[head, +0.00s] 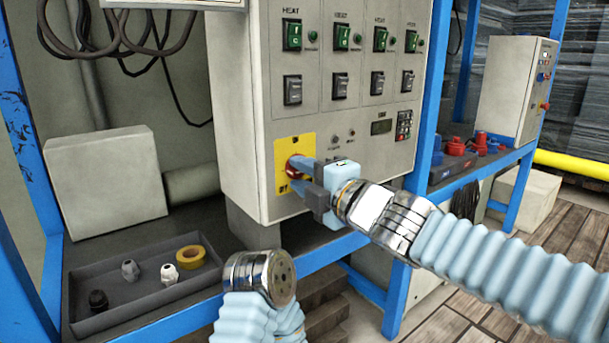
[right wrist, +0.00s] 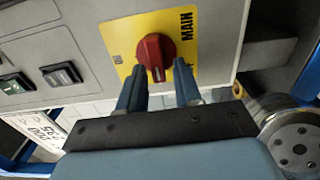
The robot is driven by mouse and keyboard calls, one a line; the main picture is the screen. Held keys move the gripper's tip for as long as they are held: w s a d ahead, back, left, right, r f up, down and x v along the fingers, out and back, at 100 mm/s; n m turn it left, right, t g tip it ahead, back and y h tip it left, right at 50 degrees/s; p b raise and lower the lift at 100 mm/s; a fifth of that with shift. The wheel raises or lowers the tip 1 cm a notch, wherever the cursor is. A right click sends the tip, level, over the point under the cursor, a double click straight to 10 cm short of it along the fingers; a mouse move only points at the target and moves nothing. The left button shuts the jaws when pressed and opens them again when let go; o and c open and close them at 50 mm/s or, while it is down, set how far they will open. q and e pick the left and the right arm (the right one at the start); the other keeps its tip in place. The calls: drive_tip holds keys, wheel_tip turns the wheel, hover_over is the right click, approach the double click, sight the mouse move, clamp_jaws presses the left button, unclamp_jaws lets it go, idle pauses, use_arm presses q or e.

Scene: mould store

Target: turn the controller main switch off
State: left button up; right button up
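The main switch is a red rotary knob (right wrist: 155,55) on a yellow plate (right wrist: 188,27) marked MAIN. It sits low on the front of the grey controller cabinet (head: 240,120); the knob also shows in the head view (head: 294,166). In the right wrist view its ridge runs nearly up and down in the picture. Another plate label is partly hidden by a finger. My right gripper (right wrist: 160,70) is open, with its blue fingertips apart at either side of the knob's near end. Contact cannot be told. My left arm's metal end shows at the bottom, but no left gripper fingers are visible.
Green HEAT switches (head: 341,37) and black rockets of switches (head: 341,86) sit above on the cabinet. A grey tray (head: 135,314) holds small fittings and yellow tape (head: 191,257). Blue rack posts (head: 425,100) flank the cabinet. A smaller control box (head: 510,85) stands at right.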

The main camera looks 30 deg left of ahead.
drive_tip(key=shift+o, duration=0.4)
drive_tip(key=shift+d, duration=0.1)
drive_tip(key=shift+s+d, duration=0.1)
drive_tip(key=shift+d, duration=0.2)
drive_tip(key=p+v, duration=0.1)
drive_tip(key=v, duration=1.2)
